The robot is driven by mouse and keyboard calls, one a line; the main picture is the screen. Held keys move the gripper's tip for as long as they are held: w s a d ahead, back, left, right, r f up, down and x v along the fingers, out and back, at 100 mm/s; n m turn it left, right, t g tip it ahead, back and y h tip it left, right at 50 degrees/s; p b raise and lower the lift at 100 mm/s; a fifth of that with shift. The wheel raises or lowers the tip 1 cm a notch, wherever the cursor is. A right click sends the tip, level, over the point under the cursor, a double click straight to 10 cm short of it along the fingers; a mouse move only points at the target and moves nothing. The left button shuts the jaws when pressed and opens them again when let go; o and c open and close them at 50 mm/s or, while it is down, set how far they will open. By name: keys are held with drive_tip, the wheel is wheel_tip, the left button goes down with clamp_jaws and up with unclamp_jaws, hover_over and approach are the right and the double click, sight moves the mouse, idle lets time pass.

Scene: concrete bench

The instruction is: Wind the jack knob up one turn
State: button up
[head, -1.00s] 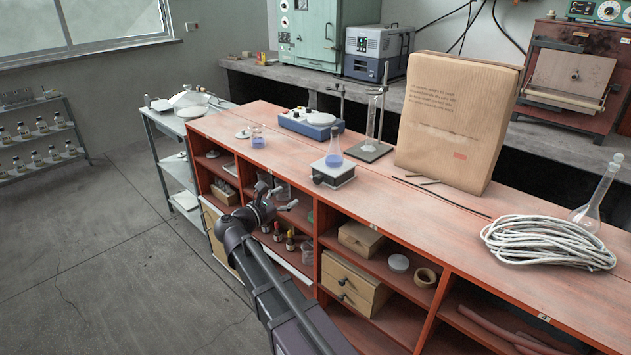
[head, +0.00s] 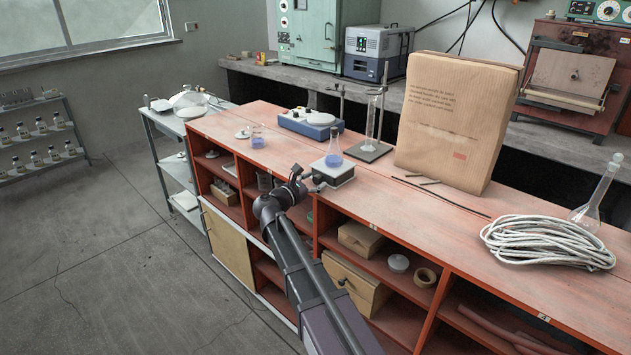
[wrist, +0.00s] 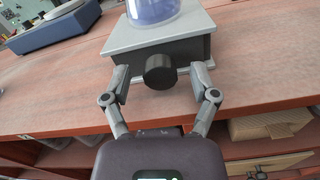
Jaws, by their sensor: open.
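The lab jack (head: 338,174) stands near the front edge of the red bench top, with a conical flask of blue liquid (head: 334,152) on its plate. In the wrist view the jack body (wrist: 190,48) faces me, and its black round knob (wrist: 160,70) is on the near side. My gripper (wrist: 160,80) is open. One finger is on each side of the knob, with a gap visible on both sides. In the head view my gripper (head: 310,182) is at the jack's near left side, and the knob is hard to make out there.
A blue and white instrument (head: 311,122) and a beaker (head: 257,138) stand behind and left of the jack. A stand with a glass cylinder (head: 374,118) and a large paper sack (head: 455,120) are to the right. Open shelves lie under the bench edge.

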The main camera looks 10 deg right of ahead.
drive_tip(key=shift+w+d, duration=0.15)
drive_tip(key=shift+d, duration=0.05)
clamp_jaws()
drive_tip(key=shift+m, duration=0.3)
drive_tip(key=shift+m, duration=2.1)
unclamp_jaws()
